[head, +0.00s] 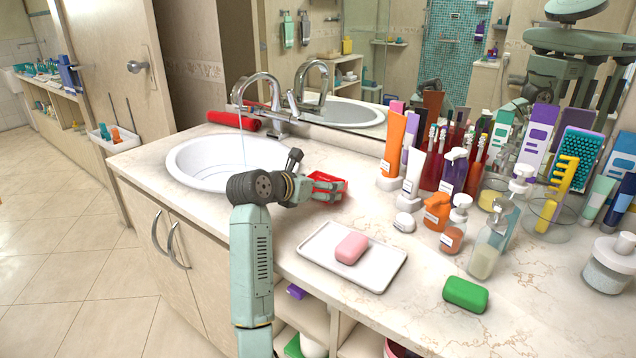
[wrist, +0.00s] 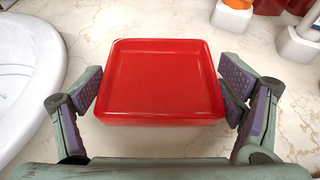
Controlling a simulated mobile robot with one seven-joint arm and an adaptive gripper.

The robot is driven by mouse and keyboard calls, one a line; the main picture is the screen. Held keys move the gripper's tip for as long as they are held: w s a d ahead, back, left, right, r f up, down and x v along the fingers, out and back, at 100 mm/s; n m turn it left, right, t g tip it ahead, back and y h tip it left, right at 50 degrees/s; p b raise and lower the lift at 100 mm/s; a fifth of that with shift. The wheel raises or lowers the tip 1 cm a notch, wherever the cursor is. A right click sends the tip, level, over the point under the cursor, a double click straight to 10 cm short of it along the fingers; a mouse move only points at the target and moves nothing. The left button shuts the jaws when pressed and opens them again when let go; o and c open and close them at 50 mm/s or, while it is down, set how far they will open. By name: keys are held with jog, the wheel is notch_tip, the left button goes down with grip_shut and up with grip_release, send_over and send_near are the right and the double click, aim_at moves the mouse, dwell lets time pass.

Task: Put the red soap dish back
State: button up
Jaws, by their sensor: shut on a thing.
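The red soap dish (wrist: 160,84) is a square, shallow, empty dish, seen from above in the wrist view. My gripper (wrist: 163,95) is shut on it, with one finger pad against each side. In the head view the red soap dish (head: 326,181) shows at the end of my arm, just right of the sink, at counter level. My gripper (head: 325,187) partly covers it there. I cannot tell whether the dish touches the counter or is held just above it. A pink soap bar (head: 351,248) lies on a white tray (head: 318,240) nearer the front edge.
The sink (head: 196,168) is left of my gripper, with water running from the faucet. Bottles and tubes, including an orange bottle (head: 437,211) and a white tube (head: 413,174), crowd the right. A green soap bar (head: 465,294) lies front right. Bare counter surrounds the tray.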

jog(key=shift+f, duration=0.45)
jog(key=shift+f, duration=0.1)
jog(key=shift+f, duration=0.15)
jog(key=o, duration=1.2)
jog(key=shift+c, duration=0.2)
